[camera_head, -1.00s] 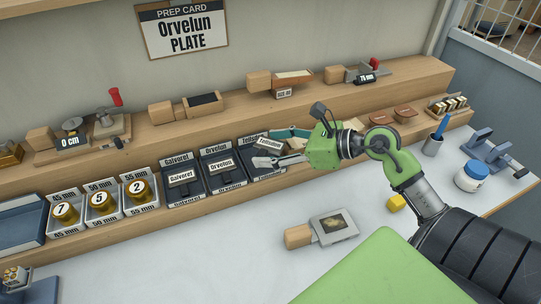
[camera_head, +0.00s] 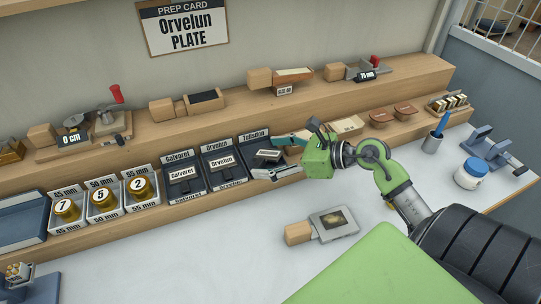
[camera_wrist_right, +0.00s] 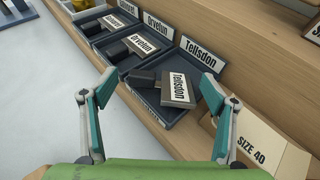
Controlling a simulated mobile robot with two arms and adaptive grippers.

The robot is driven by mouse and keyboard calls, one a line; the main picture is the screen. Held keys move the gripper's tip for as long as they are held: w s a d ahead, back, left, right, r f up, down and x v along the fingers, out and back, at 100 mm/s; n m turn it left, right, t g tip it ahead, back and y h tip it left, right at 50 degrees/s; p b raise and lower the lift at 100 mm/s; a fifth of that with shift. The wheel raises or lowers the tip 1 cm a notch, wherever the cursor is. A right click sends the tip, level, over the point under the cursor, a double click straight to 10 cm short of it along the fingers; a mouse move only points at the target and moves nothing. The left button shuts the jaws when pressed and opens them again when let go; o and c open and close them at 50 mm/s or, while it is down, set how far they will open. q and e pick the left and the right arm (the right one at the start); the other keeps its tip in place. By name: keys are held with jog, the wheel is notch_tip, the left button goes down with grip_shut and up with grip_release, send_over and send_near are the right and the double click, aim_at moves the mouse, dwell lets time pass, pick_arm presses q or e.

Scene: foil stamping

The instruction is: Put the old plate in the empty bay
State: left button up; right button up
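The dark Tellsdon plate (camera_wrist_right: 178,92) lies in the tray bay labelled Tellsdon (camera_wrist_right: 176,135), turned askew to the bay's walls. In the head view it is a dark block (camera_head: 268,154) in the rightmost bay. My right gripper (camera_head: 266,157) is open, with one finger on each side of the plate. In the wrist view the fingers (camera_wrist_right: 156,82) stand wide apart and a gap shows between them and the plate. The Orvelun plate (camera_head: 222,163) and Galvoret plate (camera_head: 181,174) sit in their bays to the left. My left gripper is not in view.
A box labelled SIZE 40 (camera_wrist_right: 262,145) stands close to the right finger in the wrist view. The wooden shelf step (camera_head: 235,125) rises behind the bays.

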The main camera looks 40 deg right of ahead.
jog(key=shift+d, duration=0.15)
jog(key=shift+r+p, duration=0.5)
jog(key=shift+p, duration=0.05)
jog(key=shift+s+d+f+b, duration=0.15)
jog(key=shift+s+d+b, duration=0.3)
jog(key=shift+s+b, duration=0.05)
jog(key=b+v, duration=0.2)
jog(key=v, duration=0.8)
jog(key=shift+s+r, duration=0.3)
jog(key=shift+r, duration=0.15)
